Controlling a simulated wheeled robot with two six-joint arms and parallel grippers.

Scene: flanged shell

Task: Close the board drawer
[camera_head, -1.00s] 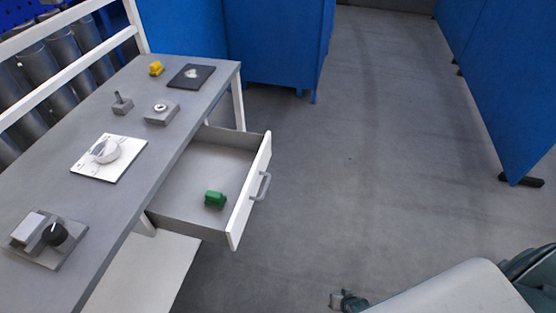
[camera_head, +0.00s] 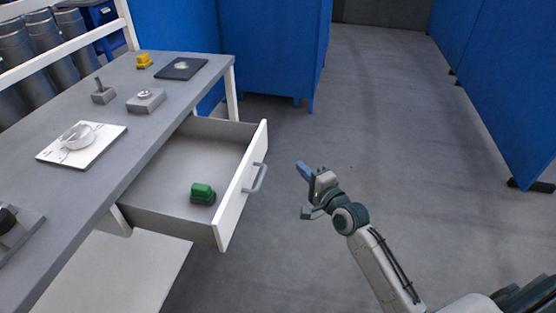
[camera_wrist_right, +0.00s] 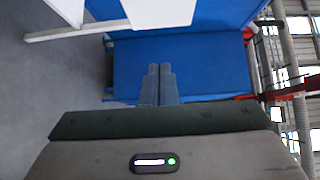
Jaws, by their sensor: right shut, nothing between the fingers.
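The board drawer (camera_head: 232,190) stands pulled out from under the grey table, with a white front and a grey bar handle (camera_head: 256,178). A green block (camera_head: 202,193) lies inside it. My right gripper (camera_head: 301,168) is to the right of the drawer front, apart from the handle, over open floor. In the right wrist view its two fingers (camera_wrist_right: 158,84) are together with nothing between them. A white panel at the top of that view (camera_wrist_right: 158,12) may be the drawer front. My left gripper is not in view.
Blue partitions (camera_head: 270,50) stand behind. The floor right of the drawer is clear.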

